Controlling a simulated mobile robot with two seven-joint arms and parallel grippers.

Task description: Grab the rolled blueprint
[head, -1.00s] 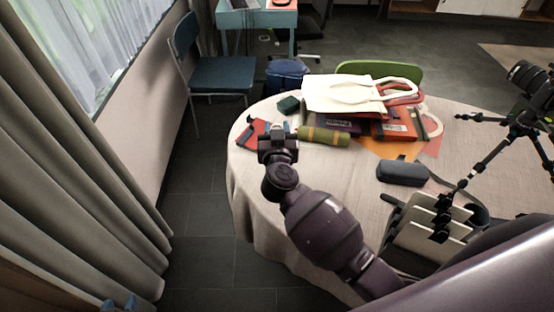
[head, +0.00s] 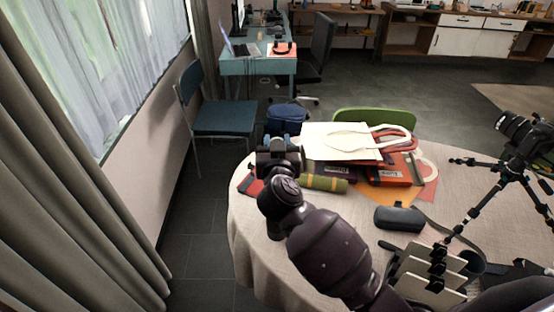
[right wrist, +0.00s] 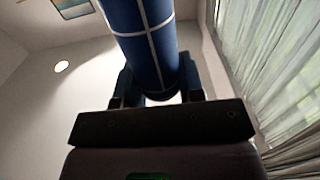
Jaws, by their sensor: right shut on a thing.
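The rolled blueprint (right wrist: 148,40) is a dark blue cylinder with white grid lines in the right wrist view. It stands between the two fingers of my right gripper (right wrist: 158,88), which is shut on it, and it reaches up out of the picture. In the head view my right gripper (head: 279,152) is over the far left edge of the round table. The blueprint is hard to make out there, behind the gripper. My left gripper is not in view.
The round table (head: 290,232) holds a green roll (head: 325,184), a cream tote bag (head: 335,143), a red-orange folder (head: 392,172), a dark case (head: 399,219) and a camera tripod (head: 500,185). A blue chair (head: 222,118) stands behind left, near the curtain (head: 60,190).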

